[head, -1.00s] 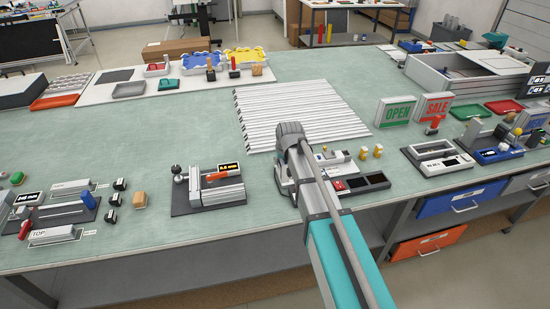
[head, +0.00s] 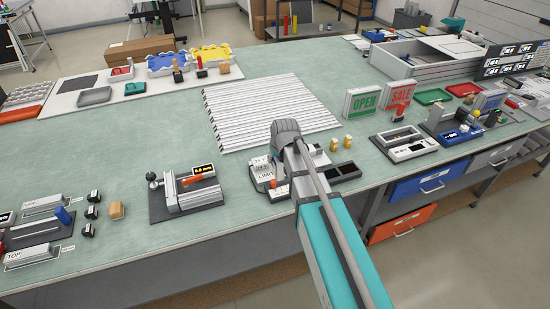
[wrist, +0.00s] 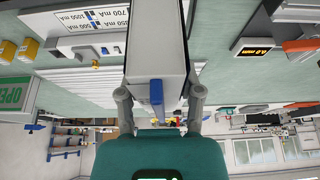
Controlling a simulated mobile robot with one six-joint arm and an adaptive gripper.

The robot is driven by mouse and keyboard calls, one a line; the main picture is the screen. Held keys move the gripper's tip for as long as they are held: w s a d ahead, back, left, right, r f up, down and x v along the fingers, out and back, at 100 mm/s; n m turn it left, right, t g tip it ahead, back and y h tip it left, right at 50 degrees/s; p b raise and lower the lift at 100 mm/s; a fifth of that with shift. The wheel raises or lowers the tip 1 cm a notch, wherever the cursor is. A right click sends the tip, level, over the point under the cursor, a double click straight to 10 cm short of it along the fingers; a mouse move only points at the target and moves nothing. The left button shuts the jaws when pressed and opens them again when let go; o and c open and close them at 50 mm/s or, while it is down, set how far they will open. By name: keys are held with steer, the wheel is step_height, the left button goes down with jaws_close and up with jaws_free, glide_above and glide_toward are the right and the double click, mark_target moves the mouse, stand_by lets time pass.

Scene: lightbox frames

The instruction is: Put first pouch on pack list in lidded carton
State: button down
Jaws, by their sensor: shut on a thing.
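My gripper (wrist: 158,98) is shut on a light grey box-shaped thing (wrist: 155,40) with a blue tab, its fingers on both sides in the wrist view. In the head view my arm hides the fingertips and the held thing, above the bench's front part. A large grey-white box (head: 410,62) with a pale panel (head: 455,47) over part of its top stands at the back right; it may be the lidded carton. No pouch can be made out for sure. A dark board (head: 515,60) with small pictures stands at the right; its text is too small to read.
Green OPEN (head: 362,101) and red SALE (head: 399,94) signs stand right of my arm. White strips (head: 265,110) lie behind it. A dark fixture (head: 185,192) stands to the left. Blue (head: 430,183) and orange (head: 402,222) drawers hang below the bench edge. Bare green mat lies between fixture and strips.

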steer(key=shift+f, duration=0.1)
steer(key=shift+f+b, duration=0.8)
steer(key=shift+b, duration=0.05)
steer(key=shift+r, duration=0.1)
steer(key=shift+d, duration=0.1)
